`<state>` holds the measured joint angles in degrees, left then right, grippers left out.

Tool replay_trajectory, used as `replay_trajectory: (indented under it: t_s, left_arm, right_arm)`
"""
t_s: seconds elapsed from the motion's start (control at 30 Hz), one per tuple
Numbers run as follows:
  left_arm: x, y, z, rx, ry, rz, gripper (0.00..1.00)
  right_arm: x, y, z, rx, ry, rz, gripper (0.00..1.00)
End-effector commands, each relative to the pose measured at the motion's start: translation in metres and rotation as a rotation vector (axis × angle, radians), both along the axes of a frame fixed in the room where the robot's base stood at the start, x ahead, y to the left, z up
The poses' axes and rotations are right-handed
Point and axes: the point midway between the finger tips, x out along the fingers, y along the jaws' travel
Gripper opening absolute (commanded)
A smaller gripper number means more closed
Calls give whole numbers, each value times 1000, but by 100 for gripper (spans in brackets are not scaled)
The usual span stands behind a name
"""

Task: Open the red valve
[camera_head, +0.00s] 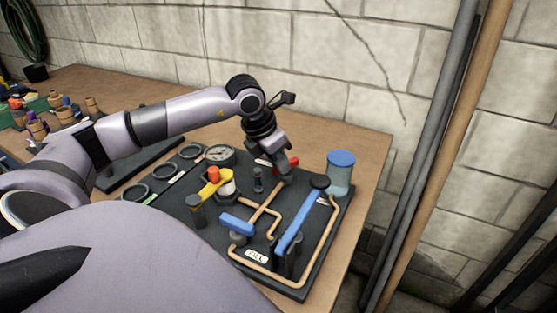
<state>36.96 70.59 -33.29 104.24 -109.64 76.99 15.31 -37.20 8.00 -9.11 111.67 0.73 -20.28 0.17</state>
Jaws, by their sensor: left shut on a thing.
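The red valve (294,161) is on the far side of a dark board (325,245) with copper pipes. Only small bits of its red handle show; my gripper hides the rest. My left gripper (286,174) reaches down from above and is shut on the red handle. Its fingers cover the valve's middle, so the handle's exact angle is hard to tell. My right gripper is not in view.
Blue handles (297,226) and a yellow handle (214,186) stand close by on the board. A blue-topped cylinder (341,170) stands at its right corner. A gauge (220,155) is at the back. Upright poles (425,150) stand right of the table.

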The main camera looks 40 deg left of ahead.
Motion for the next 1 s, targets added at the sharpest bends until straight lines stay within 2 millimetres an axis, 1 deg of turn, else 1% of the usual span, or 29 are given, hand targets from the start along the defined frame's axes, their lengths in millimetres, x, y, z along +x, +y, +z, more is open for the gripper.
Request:
replay_trajectory:
  t_s: [0.17, 0.6, 0.8, 1.0]
  left_arm:
    - [0, -2, -1, 0, -2, 79, 0]
    - [1, -8, 0, 0, -4, 367, 0]
    - [1, -9, 1, -1, -4, 449, 0]
    - [1, -9, 1, 0, -3, 484, 0]
  right_arm:
    - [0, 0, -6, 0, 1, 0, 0]
    - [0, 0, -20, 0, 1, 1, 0]
    - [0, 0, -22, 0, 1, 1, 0]
    - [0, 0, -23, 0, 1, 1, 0]
